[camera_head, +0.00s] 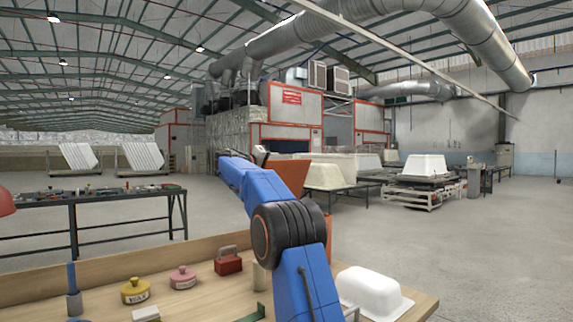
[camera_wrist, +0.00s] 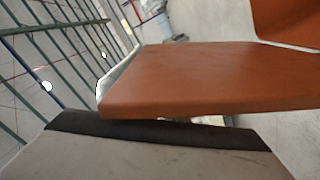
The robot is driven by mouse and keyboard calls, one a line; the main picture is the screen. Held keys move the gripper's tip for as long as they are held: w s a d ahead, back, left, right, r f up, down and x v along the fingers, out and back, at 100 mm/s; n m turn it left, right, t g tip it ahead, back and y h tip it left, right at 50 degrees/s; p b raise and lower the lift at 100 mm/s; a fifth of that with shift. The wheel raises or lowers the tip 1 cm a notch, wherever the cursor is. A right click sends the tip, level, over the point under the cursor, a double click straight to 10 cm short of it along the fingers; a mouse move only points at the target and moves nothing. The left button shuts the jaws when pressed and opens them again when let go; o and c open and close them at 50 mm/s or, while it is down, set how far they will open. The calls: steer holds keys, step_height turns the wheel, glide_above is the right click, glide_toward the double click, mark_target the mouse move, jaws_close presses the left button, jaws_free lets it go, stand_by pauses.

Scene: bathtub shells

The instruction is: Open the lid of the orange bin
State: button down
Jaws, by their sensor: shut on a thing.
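The orange bin's lid (camera_head: 288,174) shows in the head view as a tilted orange-brown panel, raised, just beyond the end of my blue arm. Only a strip of the bin's body (camera_head: 328,226) shows beside my arm; the rest is hidden behind it. In the wrist view the lid (camera_wrist: 205,78) crosses the middle as a thick orange slab, with another orange part (camera_wrist: 290,22) at the top right. My gripper (camera_head: 262,153) is shut on the lid's edge. In the wrist view one grey finger with a black pad lies against that edge; the other finger is hidden.
A wooden workbench (camera_head: 205,290) in front holds a red box (camera_head: 228,261), yellow (camera_head: 135,290) and pink (camera_head: 182,277) weights and a white tub shell (camera_head: 372,292). A dark table (camera_head: 100,195) with tools stands left. More tub shells (camera_head: 426,167) stand behind right. Open floor lies right.

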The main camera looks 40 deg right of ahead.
steer(key=shift+w+f, duration=0.1)
steer(key=shift+f, duration=0.05)
steer(key=c, duration=1.8)
jaws_free()
steer(key=shift+c, duration=0.2)
steer(key=shift+a, duration=0.2)
steer(key=s+a, duration=0.1)
steer(key=a, duration=1.6)
steer(key=shift+s, duration=0.2)
